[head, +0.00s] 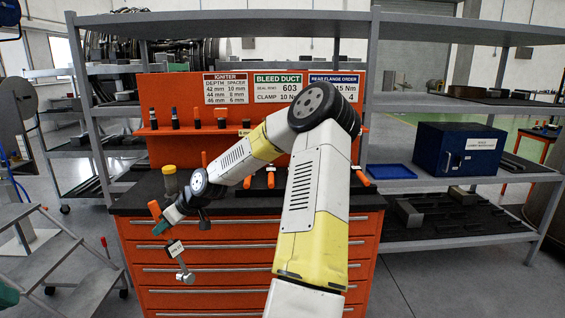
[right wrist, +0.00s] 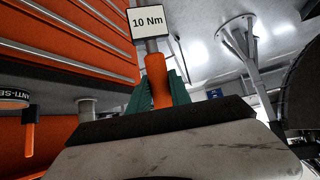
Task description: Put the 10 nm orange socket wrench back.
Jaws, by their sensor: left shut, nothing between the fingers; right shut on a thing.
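The socket wrench (head: 181,262) has an orange handle and hangs tilted, head down, in front of the orange drawer cabinet. Its tag reads 10 Nm in the right wrist view (right wrist: 147,22). A green part of my left gripper (head: 8,296) shows at the lower left edge, shut and empty, mostly out of frame.
The cabinet's dark top (head: 235,206) holds several orange-handled tools, partly hidden by my right arm. A yellow-lidded jar (head: 170,182) stands at its left. The back panel (head: 170,92) carries sockets and signs. Grey steps (head: 60,255) stand left; a shelf (head: 455,187) with a blue box (head: 460,148) stands right.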

